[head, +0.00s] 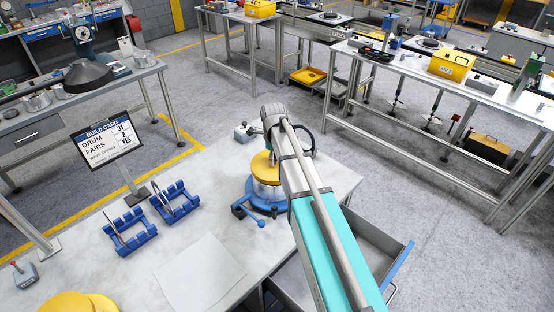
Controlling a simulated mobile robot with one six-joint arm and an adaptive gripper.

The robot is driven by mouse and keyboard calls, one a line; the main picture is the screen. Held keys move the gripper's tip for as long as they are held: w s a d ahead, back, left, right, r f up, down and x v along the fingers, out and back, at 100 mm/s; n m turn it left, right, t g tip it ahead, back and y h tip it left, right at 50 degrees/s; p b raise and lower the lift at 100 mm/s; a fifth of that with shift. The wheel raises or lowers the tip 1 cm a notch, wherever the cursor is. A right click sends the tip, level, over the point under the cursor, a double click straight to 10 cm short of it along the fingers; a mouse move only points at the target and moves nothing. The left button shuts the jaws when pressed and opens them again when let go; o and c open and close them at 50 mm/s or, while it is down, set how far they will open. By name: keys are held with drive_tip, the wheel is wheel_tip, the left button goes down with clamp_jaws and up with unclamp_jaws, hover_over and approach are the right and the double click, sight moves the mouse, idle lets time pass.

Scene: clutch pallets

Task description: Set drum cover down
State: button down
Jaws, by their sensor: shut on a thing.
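A round yellow drum cover (262,164) sits at the top of a pale, shiny drum (266,188) on a blue base (270,206) with blue handles. My gripper (273,152) points down at the cover, mostly hidden behind my wrist and arm. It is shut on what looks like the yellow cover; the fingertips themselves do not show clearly. I cannot tell whether the cover touches the drum. Another round yellow piece (75,305) is cut off at the bottom left.
Two blue racks (128,232) (174,201), a white sheet (201,272) and a build card (106,142) are on the pale table. A dark ring (306,140) and a small grey device (243,132) are behind the drum. An open drawer (372,238) juts out at right.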

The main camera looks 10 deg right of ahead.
drive_tip(key=shift+f+b, duration=0.6)
drive_tip(key=shift+f, duration=0.05)
drive_tip(key=shift+c, duration=1.4)
unclamp_jaws()
drive_tip(key=shift+r, duration=0.2)
wheel_tip(320, 180, up, 13)
drive_tip(key=p, duration=1.3)
drive_tip(key=shift+s, duration=0.1)
